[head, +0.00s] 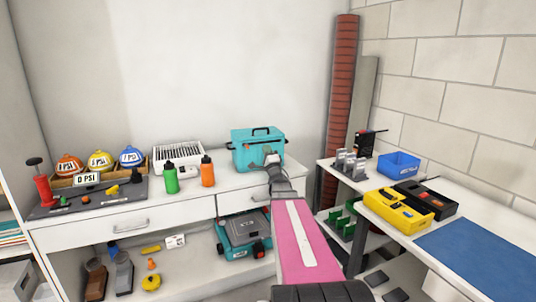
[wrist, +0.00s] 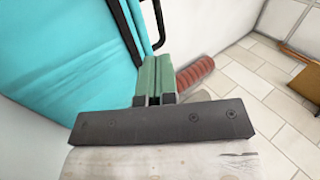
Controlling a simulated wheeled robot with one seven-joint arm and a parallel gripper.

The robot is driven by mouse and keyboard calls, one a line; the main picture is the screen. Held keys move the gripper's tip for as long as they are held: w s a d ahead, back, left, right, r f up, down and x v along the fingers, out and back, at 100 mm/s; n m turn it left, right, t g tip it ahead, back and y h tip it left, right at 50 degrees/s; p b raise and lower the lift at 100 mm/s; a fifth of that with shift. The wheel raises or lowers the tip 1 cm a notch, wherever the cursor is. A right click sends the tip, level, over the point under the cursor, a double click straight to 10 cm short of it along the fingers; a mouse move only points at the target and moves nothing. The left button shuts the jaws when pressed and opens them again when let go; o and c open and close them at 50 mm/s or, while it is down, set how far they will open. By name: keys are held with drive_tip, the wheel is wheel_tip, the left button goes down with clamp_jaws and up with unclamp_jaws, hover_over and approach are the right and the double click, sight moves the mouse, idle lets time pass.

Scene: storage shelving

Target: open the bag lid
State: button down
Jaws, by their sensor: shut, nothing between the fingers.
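The teal bag (head: 257,150), a box-shaped cooler with a dark handle on top, stands on the white counter near its right end. Its lid looks closed in the head view. In the wrist view the bag (wrist: 62,50) fills the upper left, with its black handle (wrist: 158,22) along the right edge. My gripper (head: 272,160) is at the bag's front right in the head view. In the wrist view its green fingers (wrist: 155,75) are together with nothing between them, close beside the bag's dark edge. I cannot tell whether they touch it.
An orange bottle (head: 207,171) and a green bottle (head: 171,178) stand left of the bag, with a white vented box (head: 178,155) behind. A red ribbed column (head: 342,100) rises to the right. The right table holds a yellow case (head: 397,207) and a blue bin (head: 399,164).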

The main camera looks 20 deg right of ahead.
sight(257, 129)
drive_tip(key=x, duration=0.9)
drive_tip(key=shift+w+r, duration=0.2)
drive_tip(key=shift+w, duration=0.1)
